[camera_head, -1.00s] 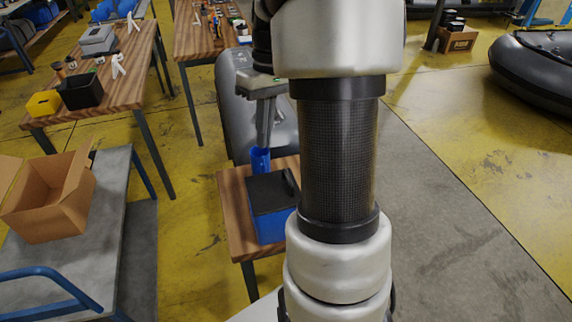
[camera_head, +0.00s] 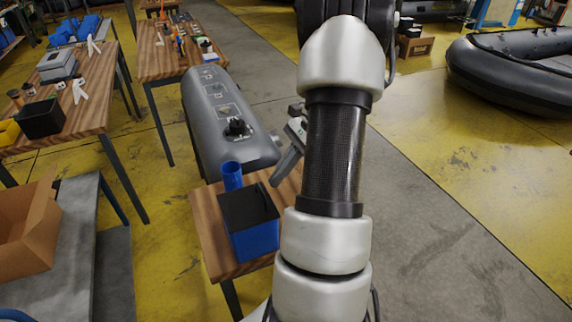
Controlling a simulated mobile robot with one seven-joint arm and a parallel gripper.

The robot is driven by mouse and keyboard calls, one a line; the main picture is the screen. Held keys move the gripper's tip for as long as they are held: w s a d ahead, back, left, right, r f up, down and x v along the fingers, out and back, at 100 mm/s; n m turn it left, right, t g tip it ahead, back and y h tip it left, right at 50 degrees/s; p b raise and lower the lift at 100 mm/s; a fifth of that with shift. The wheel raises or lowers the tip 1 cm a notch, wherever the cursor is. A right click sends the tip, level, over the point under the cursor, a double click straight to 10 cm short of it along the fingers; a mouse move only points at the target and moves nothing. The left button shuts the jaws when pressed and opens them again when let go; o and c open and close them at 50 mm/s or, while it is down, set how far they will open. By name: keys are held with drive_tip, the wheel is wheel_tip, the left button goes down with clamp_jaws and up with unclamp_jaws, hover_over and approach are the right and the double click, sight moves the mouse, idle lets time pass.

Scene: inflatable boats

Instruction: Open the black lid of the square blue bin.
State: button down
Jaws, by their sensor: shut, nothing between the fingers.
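The square blue bin (camera_head: 257,244) stands on a small wooden table, left of my arm. Its black lid (camera_head: 245,208) lies across the top and looks closed. A dark raised strip runs along the lid's right part. My gripper (camera_head: 275,183) is shut and empty, pointing down and to the left. In the picture its fingertips are just above and right of the lid's back right corner, and I see no contact. My arm hides part of the gripper's wrist and the table's right side.
A blue cup (camera_head: 232,176) stands behind the bin on the small wooden table (camera_head: 212,235). A grey inflatable tube (camera_head: 222,120) lies behind it. A cardboard box (camera_head: 28,235) is on the grey bench at left. Open floor lies to the right.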

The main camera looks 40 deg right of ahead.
drive_tip(key=x, duration=0.3)
drive_tip(key=shift+a+f, duration=0.2)
drive_tip(key=shift+f, duration=0.05)
drive_tip(key=shift+w+r, duration=0.1)
drive_tip(key=shift+r, duration=0.05)
